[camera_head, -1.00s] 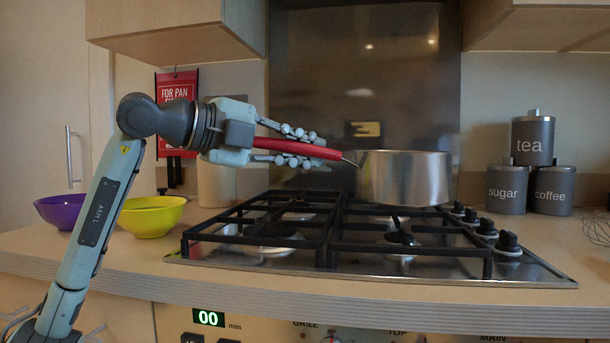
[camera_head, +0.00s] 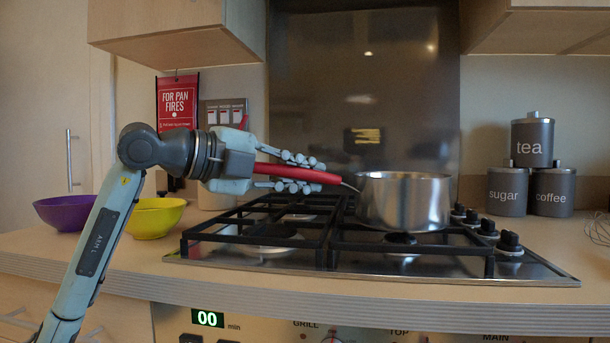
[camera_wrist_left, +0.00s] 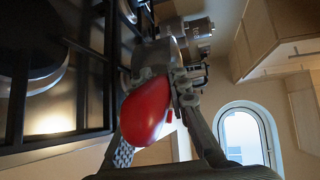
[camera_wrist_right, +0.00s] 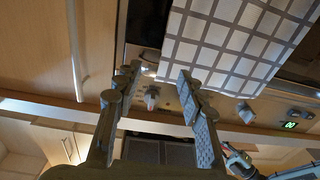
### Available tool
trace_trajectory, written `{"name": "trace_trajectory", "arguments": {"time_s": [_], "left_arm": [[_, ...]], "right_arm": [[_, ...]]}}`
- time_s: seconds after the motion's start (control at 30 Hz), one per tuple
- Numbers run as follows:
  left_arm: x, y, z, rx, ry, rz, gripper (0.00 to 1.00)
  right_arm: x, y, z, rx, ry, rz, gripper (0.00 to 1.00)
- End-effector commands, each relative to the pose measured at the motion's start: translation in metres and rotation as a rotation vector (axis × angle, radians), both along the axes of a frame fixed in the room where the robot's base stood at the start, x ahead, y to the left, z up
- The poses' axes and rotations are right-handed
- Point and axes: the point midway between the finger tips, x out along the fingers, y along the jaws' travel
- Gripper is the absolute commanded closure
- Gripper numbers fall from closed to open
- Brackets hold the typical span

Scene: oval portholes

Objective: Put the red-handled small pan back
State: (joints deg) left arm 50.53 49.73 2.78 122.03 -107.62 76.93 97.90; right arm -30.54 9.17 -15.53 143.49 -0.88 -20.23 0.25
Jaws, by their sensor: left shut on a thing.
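The small pan (camera_head: 403,204) is steel with a red handle (camera_head: 297,174) pointing left. It is upright at the right half of the black hob grate (camera_head: 330,240), its base level with the bars; I cannot tell if it touches them. My left gripper (camera_head: 320,177) is shut on the handle from the left. In the left wrist view the red handle (camera_wrist_left: 147,108) lies between the fingers, with the pan beyond largely hidden. My right gripper (camera_wrist_right: 158,80) shows only in its wrist view, open and empty, in front of the cooker's knobs.
Purple (camera_head: 65,212) and yellow (camera_head: 155,217) bowls stand left of the hob. Tea (camera_head: 532,140), sugar (camera_head: 507,190) and coffee (camera_head: 553,192) tins stand at the right. A checked towel (camera_wrist_right: 228,38) hangs by the cooker front. The left grate is clear.

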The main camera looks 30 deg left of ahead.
Motion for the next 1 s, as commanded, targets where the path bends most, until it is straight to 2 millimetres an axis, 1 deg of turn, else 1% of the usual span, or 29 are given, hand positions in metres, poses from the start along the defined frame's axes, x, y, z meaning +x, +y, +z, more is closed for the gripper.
{"name": "trace_trajectory", "arguments": {"time_s": [0.03,0.83,0.87,1.0], "left_arm": [[-0.001,0.0,0.002,-0.004,-0.007,0.0,1.0],[-0.001,0.0,-0.003,-0.004,-0.007,0.0,1.0],[0.0,0.0,-0.006,0.0,0.0,0.0,0.82],[0.0,0.0,-0.006,0.0,0.0,0.0,0.64]], "right_arm": [[0.0,0.001,0.001,0.002,-0.004,0.001,0.6],[-0.004,0.007,0.022,0.047,-0.097,0.016,0.6],[-0.004,0.008,0.023,0.049,-0.101,0.017,0.6],[-0.004,0.008,0.024,0.052,-0.102,0.018,0.6]]}}
